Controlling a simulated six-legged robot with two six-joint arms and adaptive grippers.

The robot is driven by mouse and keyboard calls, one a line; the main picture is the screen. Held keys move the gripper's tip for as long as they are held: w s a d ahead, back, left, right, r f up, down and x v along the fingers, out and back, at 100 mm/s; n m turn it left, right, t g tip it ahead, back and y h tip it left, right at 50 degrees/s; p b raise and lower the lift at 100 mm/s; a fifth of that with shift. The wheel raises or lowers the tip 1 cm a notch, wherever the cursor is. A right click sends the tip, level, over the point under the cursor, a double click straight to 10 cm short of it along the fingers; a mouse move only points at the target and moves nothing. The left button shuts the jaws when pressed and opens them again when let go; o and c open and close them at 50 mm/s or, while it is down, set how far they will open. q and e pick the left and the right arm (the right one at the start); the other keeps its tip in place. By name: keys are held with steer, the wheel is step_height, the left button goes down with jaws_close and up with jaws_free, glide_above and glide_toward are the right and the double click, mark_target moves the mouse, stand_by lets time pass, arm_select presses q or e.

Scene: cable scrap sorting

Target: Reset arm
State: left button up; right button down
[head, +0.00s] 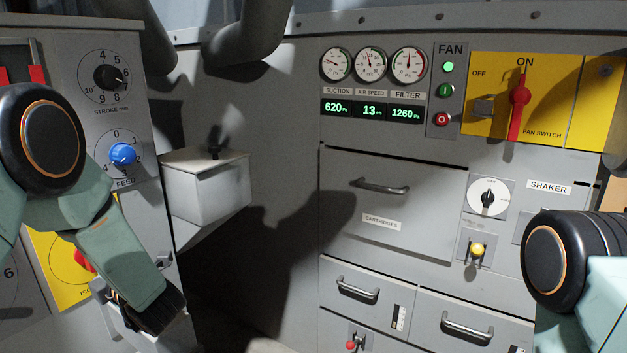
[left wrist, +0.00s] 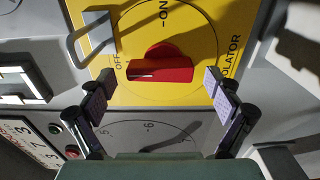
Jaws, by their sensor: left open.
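My left gripper (left wrist: 160,80) is open in the left wrist view. Its two fingers stand apart on either side of a red isolator knob (left wrist: 160,70), with visible gaps and nothing between the pads held. The knob sits on a yellow plate (left wrist: 190,25); its white mark is at the left end, near the OFF lettering. In the head view my left arm comes down at the left, partly covering the yellow isolator plate (head: 50,282) and red knob (head: 85,260); the fingers are hidden there. My right arm shows at the lower right edge, its gripper outside the picture.
A metal loop (left wrist: 88,38) stands out beside the knob. In the head view, a blue feed knob (head: 122,154) and a grey box (head: 205,190) are close to my left arm. The fan switch (head: 519,98) points to ON; drawer handles (head: 380,187) protrude from the right cabinet.

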arm_select(q)
steer(key=m+p, duration=0.3)
steer(key=m, duration=0.2)
steer(key=m+p, duration=0.3)
steer(key=m, duration=0.3)
steer(key=m+p, duration=0.3)
steer(key=m, duration=0.3)
steer(key=shift+w+d+p, duration=0.2)
steer(key=shift+w+p, duration=0.05)
steer(key=shift+p, duration=0.15)
steer(key=shift+f, duration=0.2)
